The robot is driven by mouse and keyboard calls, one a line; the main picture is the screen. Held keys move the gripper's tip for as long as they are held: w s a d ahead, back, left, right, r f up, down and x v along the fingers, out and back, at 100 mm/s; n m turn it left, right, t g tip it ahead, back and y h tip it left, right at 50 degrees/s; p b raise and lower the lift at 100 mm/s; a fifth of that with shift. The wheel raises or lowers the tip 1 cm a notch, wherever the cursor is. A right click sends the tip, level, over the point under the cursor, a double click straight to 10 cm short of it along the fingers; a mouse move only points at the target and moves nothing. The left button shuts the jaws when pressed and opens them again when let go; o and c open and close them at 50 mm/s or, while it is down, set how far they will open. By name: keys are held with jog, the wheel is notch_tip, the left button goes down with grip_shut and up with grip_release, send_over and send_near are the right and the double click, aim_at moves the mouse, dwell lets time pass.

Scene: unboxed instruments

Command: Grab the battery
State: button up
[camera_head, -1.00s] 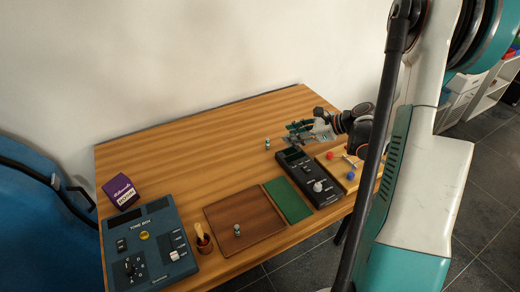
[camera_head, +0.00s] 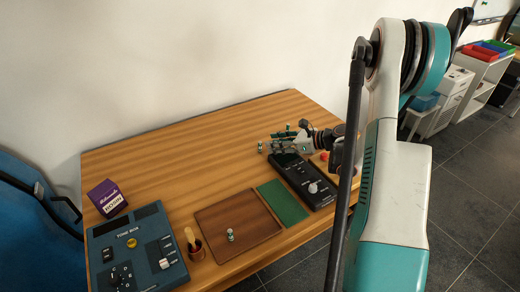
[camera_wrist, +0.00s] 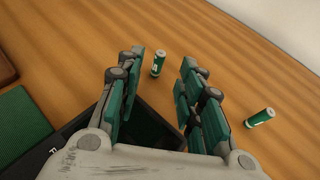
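A green-and-white battery (camera_head: 260,147) stands on the wooden table just beyond my gripper's tips. In the wrist view this battery (camera_wrist: 158,65) shows near the fingertips, in the gap between them. My gripper (camera_head: 276,143) is open and empty, reaching leftward low over the table at the black device's far end. Its two fingers (camera_wrist: 163,66) are apart in the wrist view. A second battery (camera_wrist: 260,118) is outside the right finger. Another small battery-like cylinder (camera_head: 230,235) stands on the brown tray (camera_head: 215,220).
The black device (camera_head: 312,190) lies under and beside my gripper. The table (camera_head: 180,150) is clear at back left.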

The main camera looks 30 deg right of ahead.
aim_at(260, 147)
jog(key=b+x, duration=0.1)
jog(key=x, duration=0.4)
jog(key=shift+w+a+f+b, duration=0.15)
jog(key=shift+w+b, duration=0.05)
jog(key=shift+b, duration=0.2)
grip_shut()
